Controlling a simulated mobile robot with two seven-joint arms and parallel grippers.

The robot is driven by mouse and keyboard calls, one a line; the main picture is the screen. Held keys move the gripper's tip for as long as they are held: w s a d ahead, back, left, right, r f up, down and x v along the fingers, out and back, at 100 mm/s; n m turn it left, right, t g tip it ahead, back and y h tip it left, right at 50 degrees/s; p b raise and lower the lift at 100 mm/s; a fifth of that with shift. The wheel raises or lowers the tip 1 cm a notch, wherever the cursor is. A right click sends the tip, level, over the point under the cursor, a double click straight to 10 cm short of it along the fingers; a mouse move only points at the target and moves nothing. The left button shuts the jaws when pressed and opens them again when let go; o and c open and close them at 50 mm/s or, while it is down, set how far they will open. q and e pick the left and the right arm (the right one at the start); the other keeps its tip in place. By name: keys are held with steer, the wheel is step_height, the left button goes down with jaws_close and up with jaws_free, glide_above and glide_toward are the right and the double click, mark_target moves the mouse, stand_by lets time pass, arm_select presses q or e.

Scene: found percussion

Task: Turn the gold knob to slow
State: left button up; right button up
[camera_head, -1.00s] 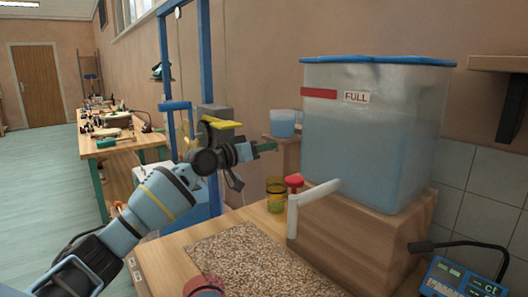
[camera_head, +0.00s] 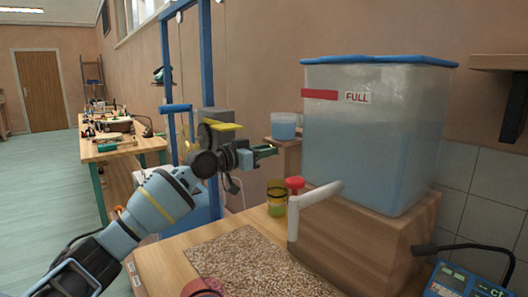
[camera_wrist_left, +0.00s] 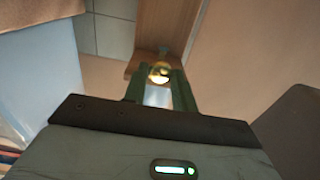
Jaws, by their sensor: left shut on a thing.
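My left gripper (camera_head: 264,150) reaches in from the left in the head view, above the bench and in front of the wall. Its green fingers also show in the left wrist view (camera_wrist_left: 160,82). There a small round gold knob (camera_wrist_left: 160,71) sits between the fingertips, and the fingers are shut on it. The head view does not show the knob clearly, and I cannot read its setting or any slow mark. My right gripper is not in view.
A tank marked FULL (camera_head: 372,145) stands on a wooden block (camera_head: 380,235). A white pipe with a red handle (camera_head: 294,183) juts out near a yellow-green cup (camera_head: 277,203). A pale jug (camera_head: 285,127) sits on a small shelf. A grainy mat (camera_head: 250,265) covers the bench front.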

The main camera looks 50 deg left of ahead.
arm_select(q)
steer(key=o, duration=0.9)
steer(key=shift+c, duration=0.2)
steer(key=shift+o, duration=0.6)
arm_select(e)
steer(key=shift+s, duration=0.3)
arm_select(q)
steer(key=shift+s, duration=0.1)
steer(key=s+b, duration=0.1)
steer(key=s, duration=0.6)
steer(key=shift+s+a+b, duration=0.3)
steer(key=shift+a+b, duration=0.05)
steer(key=shift+b, duration=0.05)
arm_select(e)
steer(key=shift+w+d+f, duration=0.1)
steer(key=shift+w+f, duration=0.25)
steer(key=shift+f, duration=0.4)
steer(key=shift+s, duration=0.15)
